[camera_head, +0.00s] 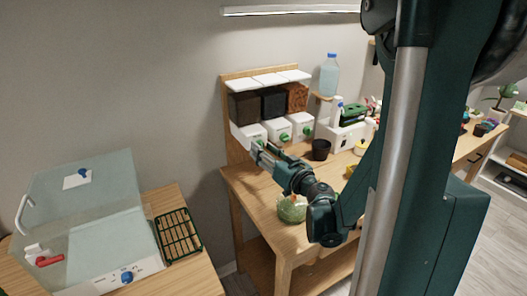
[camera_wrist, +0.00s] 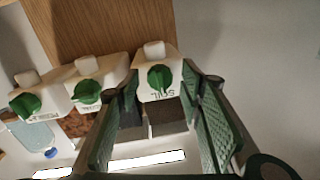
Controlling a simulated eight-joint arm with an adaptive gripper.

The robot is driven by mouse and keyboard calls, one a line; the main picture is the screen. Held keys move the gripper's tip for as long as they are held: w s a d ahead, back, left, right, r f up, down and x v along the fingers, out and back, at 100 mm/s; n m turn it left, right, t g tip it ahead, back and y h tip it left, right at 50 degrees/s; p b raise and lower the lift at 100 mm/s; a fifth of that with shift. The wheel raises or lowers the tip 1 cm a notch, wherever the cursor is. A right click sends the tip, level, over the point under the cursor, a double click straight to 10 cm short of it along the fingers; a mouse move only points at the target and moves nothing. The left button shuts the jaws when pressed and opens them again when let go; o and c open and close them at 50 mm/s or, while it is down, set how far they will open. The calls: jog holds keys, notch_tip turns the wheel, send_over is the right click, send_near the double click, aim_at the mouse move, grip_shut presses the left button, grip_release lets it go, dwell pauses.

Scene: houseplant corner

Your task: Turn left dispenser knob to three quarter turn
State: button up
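Three white dispensers with green knobs stand in a row on the wooden rack. The left dispenser (camera_head: 248,132) is at the row's left end in the head view; my gripper covers its knob there. In the wrist view, which is upside down, it is the rightmost one. Its green knob (camera_wrist: 159,77) shows there, with a partly readable dark label beside it. My gripper (camera_head: 257,149) is open and empty, pointing at this dispenser. In the wrist view its fingers stand apart on either side of the knob, with no clear contact.
The middle knob (camera_wrist: 87,91) and right knob (camera_wrist: 25,105) are close beside. A dark cup (camera_head: 320,149) and a green bowl (camera_head: 291,209) stand on the wooden table. A clear lidded box (camera_head: 105,240) and a green rack (camera_head: 178,236) are on another table at left.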

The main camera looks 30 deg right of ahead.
jog(key=shift+w, duration=0.15)
jog(key=c, duration=0.9)
